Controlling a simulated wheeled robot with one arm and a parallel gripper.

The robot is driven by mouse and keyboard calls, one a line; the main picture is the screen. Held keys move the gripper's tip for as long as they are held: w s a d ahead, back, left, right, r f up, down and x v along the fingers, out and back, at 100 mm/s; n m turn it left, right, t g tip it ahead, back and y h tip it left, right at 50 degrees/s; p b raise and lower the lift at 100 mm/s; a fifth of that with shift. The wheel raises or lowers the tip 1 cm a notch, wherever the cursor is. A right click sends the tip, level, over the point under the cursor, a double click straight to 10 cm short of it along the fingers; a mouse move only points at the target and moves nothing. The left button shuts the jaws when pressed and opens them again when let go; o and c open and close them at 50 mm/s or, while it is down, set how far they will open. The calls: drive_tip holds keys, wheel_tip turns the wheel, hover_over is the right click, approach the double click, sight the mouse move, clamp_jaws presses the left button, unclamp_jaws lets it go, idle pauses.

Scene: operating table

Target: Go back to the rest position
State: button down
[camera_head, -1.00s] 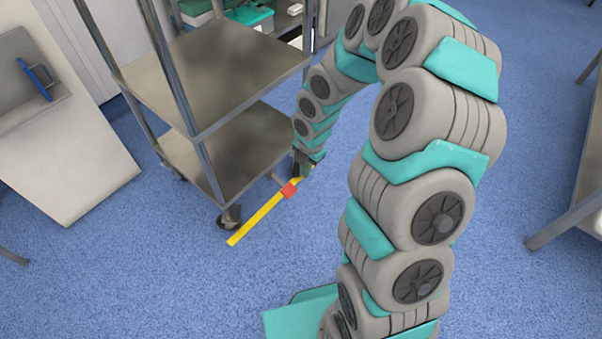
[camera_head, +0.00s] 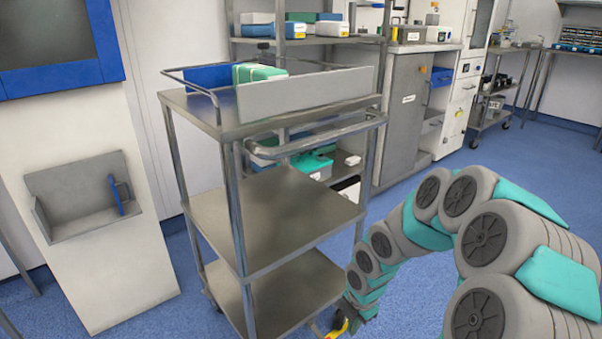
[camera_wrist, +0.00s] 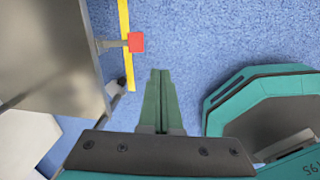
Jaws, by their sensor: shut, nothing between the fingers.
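My gripper (camera_wrist: 161,75) shows in the wrist view with its two dark green fingers together and nothing between them. In the head view my arm curves down at the lower right. My gripper is mostly out of sight there, at the bottom edge beside the trolley, where a small yellow piece shows.
A steel trolley (camera_head: 285,213) with several shelves stands left of my arm. Blue floor (camera_head: 480,165) is open towards the back right.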

drive_tip(key=s+r+m+g+p, duration=0.1)
drive_tip(key=s+r+m+p, duration=0.1)
drive_tip(key=s+r+m, duration=1)
drive_tip(key=s+r+m+g+p, duration=0.1)
drive_tip(key=s+r+m+p, duration=0.1)
drive_tip(key=s+r+m, duration=1)
drive_tip(key=s, duration=0.5)
drive_tip(key=shift+s+a+r+g+h, duration=0.2)
drive_tip(key=shift+a+g+h, duration=0.1)
drive_tip(key=shift+g, duration=0.1)
